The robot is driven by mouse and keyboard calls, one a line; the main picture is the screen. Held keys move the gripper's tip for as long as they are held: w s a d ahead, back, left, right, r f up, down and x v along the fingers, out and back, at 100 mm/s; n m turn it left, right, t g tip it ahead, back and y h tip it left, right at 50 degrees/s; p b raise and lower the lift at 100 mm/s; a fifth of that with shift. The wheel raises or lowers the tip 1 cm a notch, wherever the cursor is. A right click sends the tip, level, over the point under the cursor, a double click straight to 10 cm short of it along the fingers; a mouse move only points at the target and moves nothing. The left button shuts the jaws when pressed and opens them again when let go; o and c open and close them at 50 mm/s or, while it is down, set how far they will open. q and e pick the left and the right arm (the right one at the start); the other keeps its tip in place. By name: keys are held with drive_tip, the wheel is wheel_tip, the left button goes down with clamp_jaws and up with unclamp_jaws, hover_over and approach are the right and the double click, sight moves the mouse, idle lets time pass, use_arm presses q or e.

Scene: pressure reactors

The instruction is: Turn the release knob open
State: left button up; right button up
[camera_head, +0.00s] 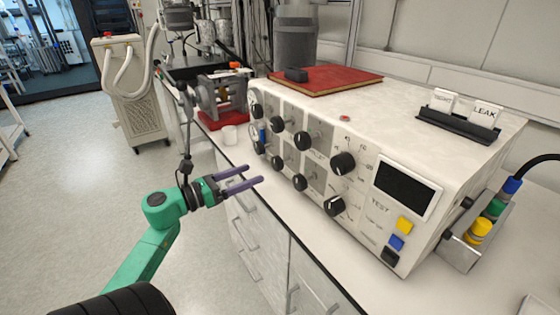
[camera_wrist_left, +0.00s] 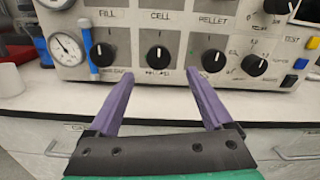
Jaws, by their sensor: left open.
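The instrument box has black knobs in two rows on its front. The lower knob under the CELL label (camera_wrist_left: 158,57) has a small, blurred label that may read release; its white mark looks near vertical. It also shows in the head view (camera_head: 277,162). My left gripper (camera_head: 252,175) is open and empty, with purple fingers pointing at the front panel. In the left wrist view its fingertips (camera_wrist_left: 160,78) lie either side of and below that knob, apart from it. My right gripper is not in view.
Neighbouring lower knobs (camera_wrist_left: 103,54) (camera_wrist_left: 213,60) sit close on both sides. A gauge (camera_wrist_left: 68,48) and a blue tube (camera_wrist_left: 85,45) are at left. The bench edge and cabinet drawers (camera_head: 255,235) lie below my gripper. A white cup (camera_head: 230,135) stands left of the box.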

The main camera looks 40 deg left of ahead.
sight(274, 165)
use_arm(q)
drive_tip(key=p+x, duration=0.1)
drive_tip(key=x, duration=0.9)
drive_tip(key=shift+w+f, duration=0.1)
clamp_jaws()
